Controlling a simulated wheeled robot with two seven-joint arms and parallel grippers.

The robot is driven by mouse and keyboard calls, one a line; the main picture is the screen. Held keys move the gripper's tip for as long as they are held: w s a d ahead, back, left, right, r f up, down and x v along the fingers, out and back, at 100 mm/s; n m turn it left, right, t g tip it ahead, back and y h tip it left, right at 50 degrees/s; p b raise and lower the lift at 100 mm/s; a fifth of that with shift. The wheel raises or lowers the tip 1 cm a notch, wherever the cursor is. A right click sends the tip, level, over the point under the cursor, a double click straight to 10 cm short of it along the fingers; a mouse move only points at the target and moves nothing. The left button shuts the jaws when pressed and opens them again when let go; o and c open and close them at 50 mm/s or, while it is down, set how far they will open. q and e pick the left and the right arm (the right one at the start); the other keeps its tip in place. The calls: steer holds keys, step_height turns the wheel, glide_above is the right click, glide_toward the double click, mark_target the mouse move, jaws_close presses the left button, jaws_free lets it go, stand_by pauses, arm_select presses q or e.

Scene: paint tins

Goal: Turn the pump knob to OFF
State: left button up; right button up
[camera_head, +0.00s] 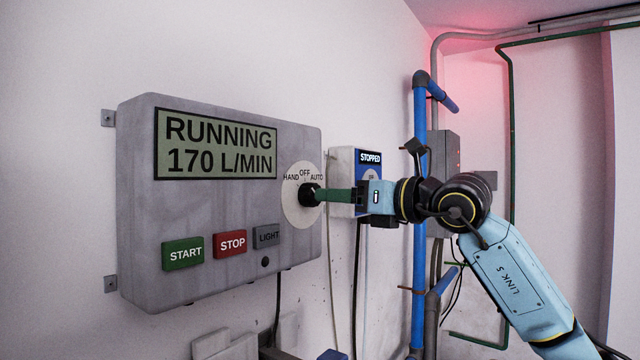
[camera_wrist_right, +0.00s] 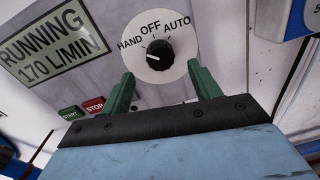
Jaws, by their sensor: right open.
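The pump knob (camera_head: 309,194) is black and sits on a round white dial marked HAND, OFF and AUTO, on the right part of the grey control box (camera_head: 140,200). In the right wrist view the knob (camera_wrist_right: 160,54) has a pale mark on its left side, nearest HAND. The box display (camera_head: 216,145) reads RUNNING 170 L/MIN. My right gripper (camera_head: 322,195) points at the knob from the right. Its green fingers are open, spread wider than the knob in the right wrist view (camera_wrist_right: 160,70). Contact with the knob cannot be told. My left gripper is out of view.
The START (camera_head: 183,253), STOP (camera_head: 230,243) and LIGHT (camera_head: 266,236) buttons lie below the display. A smaller box with a STOPPED display (camera_head: 370,157) is behind my right gripper. Blue pipes (camera_head: 420,270) run up the wall beyond it.

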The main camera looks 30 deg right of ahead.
mark_target(311, 195)
steer(key=p+x, duration=0.1)
steer(key=x, duration=0.4)
steer(key=shift+w+a+p, duration=0.1)
steer(key=shift+w+p, duration=0.05)
steer(key=shift+p, duration=0.15)
steer(key=c, duration=1)
steer(key=shift+o, duration=0.2)
